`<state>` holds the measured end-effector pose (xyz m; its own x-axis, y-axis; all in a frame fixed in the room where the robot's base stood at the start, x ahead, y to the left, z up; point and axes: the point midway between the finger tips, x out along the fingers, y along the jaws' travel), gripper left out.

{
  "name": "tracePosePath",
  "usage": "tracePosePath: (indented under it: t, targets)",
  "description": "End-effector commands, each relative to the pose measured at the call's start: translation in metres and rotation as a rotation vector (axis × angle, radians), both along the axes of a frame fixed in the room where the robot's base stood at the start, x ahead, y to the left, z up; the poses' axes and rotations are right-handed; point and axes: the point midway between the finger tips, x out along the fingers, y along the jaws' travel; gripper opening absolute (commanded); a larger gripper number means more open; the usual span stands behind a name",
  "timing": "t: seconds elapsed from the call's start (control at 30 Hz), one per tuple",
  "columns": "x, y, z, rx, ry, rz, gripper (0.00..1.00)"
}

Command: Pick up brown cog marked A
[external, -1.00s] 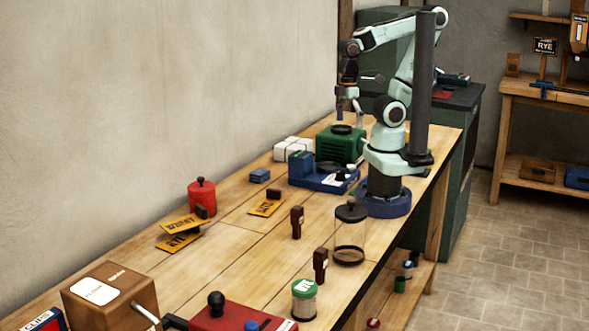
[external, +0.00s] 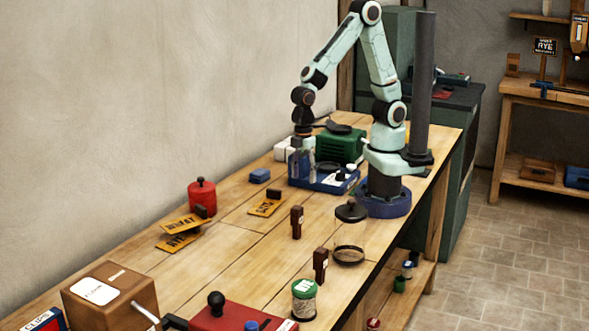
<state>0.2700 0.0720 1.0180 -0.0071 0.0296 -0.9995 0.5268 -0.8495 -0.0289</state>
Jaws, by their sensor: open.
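Two small dark-brown upright pieces stand on the bench and look like the cogs. One brown piece (external: 297,222) stands near the bench's middle. The other brown piece (external: 320,264) stands closer to the camera, left of the glass jar. Each has a wide head on a narrower shank, and I cannot read a letter A on either. My gripper (external: 302,170) is open and empty, pointing down over the left part of the blue tray, well behind both brown pieces. Its height above the tray is hard to judge.
A lidded glass jar (external: 349,236) stands beside the brown pieces, and a green-lidded jar (external: 304,300) is nearer. Yellow plates (external: 183,228), a red canister (external: 202,196) and a blue tray (external: 325,182) lie further back.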

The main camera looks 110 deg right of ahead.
Motion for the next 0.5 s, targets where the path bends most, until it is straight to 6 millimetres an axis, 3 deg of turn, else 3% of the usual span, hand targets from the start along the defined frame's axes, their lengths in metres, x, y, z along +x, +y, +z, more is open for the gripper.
tracePosePath:
  t: [0.03,0.13,0.5]
  targets:
    - [0.008,0.009,-0.021,-0.01,0.008,0.052,0.48]
    - [0.02,0.02,-0.049,-0.021,-0.001,0.124,0.48]
    - [0.026,0.027,-0.098,-0.031,-0.006,0.178,0.48]
